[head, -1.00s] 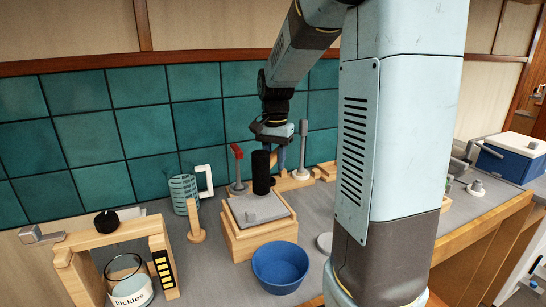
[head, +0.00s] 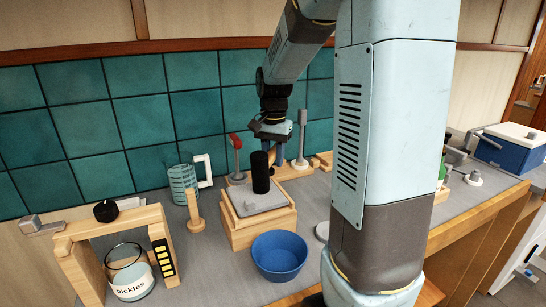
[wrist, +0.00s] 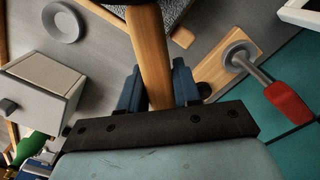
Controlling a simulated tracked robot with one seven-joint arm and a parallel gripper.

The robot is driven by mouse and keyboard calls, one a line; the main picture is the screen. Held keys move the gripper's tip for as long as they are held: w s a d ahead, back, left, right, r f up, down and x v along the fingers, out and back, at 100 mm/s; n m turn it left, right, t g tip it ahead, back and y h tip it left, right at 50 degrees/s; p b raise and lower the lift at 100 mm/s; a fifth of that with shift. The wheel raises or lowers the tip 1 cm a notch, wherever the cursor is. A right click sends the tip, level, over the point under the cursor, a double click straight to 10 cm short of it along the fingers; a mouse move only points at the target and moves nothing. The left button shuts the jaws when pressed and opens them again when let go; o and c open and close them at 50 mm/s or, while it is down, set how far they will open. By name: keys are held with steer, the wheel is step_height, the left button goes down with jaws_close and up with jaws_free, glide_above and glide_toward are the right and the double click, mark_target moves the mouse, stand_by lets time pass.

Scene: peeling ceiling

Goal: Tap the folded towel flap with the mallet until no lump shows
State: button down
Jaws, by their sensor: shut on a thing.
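The mallet's black head (head: 261,172) stands upright over the back of the grey folded towel (head: 243,205) in the head view. I cannot tell whether it touches the cloth. The towel lies on a light wooden block (head: 264,228); a slightly raised flap shows near its front, though small. My gripper (head: 278,156) is just behind the mallet head. In the wrist view, its blue fingers (wrist: 158,90) are shut on the mallet's wooden handle (wrist: 150,50). A strip of grey textured towel (wrist: 178,10) shows at the top edge there.
A blue bowl (head: 279,256) sits just in front of the block. A red-topped tool (head: 236,141) and a grey post (head: 302,135) stand behind. A measuring jug (head: 183,188), wooden peg (head: 195,213) and wooden arch (head: 112,222) over a labelled jar (head: 131,278) are left.

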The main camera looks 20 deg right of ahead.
mark_target(273, 150)
stand_by(0.4)
steer(key=shift+r, duration=2.2)
steer(key=shift+g+y, duration=0.3)
steer(key=shift+s, duration=0.1)
step_height(273, 150, down, 6)
steer(key=shift+r, duration=2.35)
